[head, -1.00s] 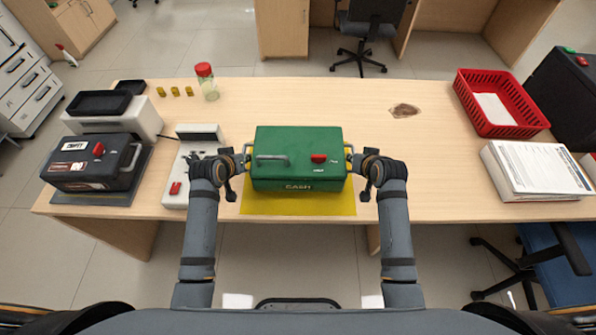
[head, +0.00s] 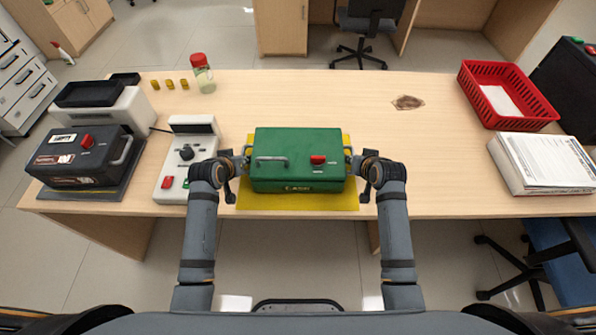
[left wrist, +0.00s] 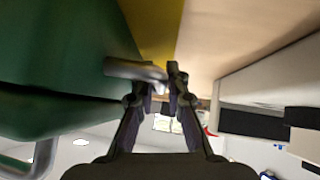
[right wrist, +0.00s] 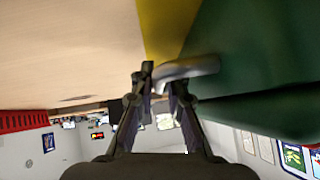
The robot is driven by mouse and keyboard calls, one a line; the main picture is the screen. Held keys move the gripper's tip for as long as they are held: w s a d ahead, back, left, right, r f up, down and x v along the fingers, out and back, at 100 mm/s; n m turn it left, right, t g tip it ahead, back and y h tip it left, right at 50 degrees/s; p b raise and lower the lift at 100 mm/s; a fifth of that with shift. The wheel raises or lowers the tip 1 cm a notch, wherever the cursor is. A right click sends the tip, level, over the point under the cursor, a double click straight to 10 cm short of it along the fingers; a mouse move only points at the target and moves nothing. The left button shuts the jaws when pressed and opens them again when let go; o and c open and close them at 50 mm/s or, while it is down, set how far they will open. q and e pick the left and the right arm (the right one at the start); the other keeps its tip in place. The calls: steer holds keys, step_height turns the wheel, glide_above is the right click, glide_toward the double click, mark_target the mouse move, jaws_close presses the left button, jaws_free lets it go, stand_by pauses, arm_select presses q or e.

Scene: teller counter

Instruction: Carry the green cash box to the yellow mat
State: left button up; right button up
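The green cash box (head: 299,172), with a red knob and a grey top handle, is level over the yellow mat (head: 300,202). Mat shows along its front, right and back edges. I cannot tell for sure whether the box touches it. My left gripper (head: 241,163) is shut on the box's left side handle, seen in the left wrist view (left wrist: 130,70). My right gripper (head: 355,163) is shut on the right side handle, seen in the right wrist view (right wrist: 195,66). The box's underside is hidden in the head view.
Left of the mat stand a grey device with a red button (head: 187,160) and a dark box (head: 82,158) on a dark mat. A red-capped jar (head: 202,75) is behind. A red basket (head: 508,97) and paper stack (head: 545,163) are right.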

arm_select(q)
steer(key=o, duration=0.3)
steer(key=shift+r, duration=0.2)
arm_select(e)
steer(key=o, duration=0.3)
steer(key=shift+r, duration=0.15)
arm_select(q)
steer(key=shift+s, duration=0.1)
steer(key=v, duration=0.8)
arm_select(e)
steer(key=v, duration=1.2)
steer(key=shift+s, duration=0.1)
